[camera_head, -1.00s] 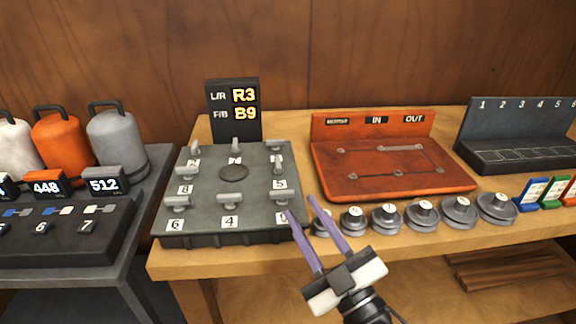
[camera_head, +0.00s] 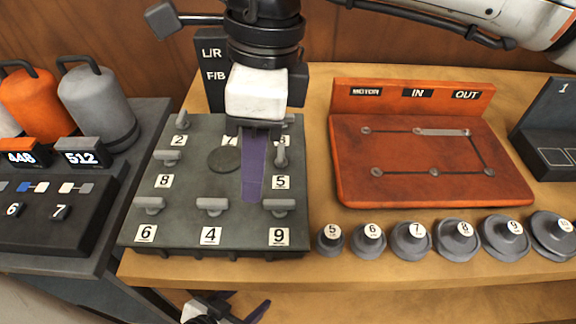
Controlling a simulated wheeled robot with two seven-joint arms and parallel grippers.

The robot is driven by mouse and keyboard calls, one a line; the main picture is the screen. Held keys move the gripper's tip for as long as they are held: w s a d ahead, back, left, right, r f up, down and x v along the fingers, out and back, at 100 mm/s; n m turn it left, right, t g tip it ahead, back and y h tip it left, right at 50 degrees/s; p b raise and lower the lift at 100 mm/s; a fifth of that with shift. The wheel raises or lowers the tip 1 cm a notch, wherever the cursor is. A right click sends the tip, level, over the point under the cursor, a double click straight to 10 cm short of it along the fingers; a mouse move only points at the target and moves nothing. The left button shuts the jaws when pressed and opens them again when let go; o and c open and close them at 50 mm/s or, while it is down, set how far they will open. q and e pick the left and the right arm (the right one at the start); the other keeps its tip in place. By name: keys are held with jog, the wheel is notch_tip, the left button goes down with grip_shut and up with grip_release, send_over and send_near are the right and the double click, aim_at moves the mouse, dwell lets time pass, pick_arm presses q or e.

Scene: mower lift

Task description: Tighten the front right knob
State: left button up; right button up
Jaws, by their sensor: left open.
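The front right knob (camera_head: 280,206) is a grey T-shaped knob behind the label 9 on the dark levelling plate (camera_head: 185,207). It stands upright with its bar about crosswise. My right gripper (camera_head: 251,198) hangs from above over the plate. Its purple finger ends left of and behind the front right knob, apart from it in the picture. The fingers line up edge-on, so their opening cannot be told. My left gripper (camera_head: 244,310) is low, below the bench's front edge, open and empty. The display (camera_head: 212,65) shows L/R and F/B; its values are hidden.
Other knobs stand on the plate, by labels 6 (camera_head: 149,205), 4 (camera_head: 212,206) and 5 (camera_head: 281,158). An orange board (camera_head: 430,185) and several round grey weights (camera_head: 410,238) are at right. A grey canister (camera_head: 97,110) stands at left.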

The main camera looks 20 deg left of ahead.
aim_at(280, 201)
jog(key=shift+t+h, duration=0.6)
jog(key=shift+t, duration=0.1)
jog(key=w+f, duration=0.1)
jog(key=f, duration=0.2)
jog(key=w+d+f, duration=0.1)
jog(key=f, duration=0.2)
jog(key=w+d+f+p, duration=0.1)
jog(key=f, duration=0.2)
grip_shut()
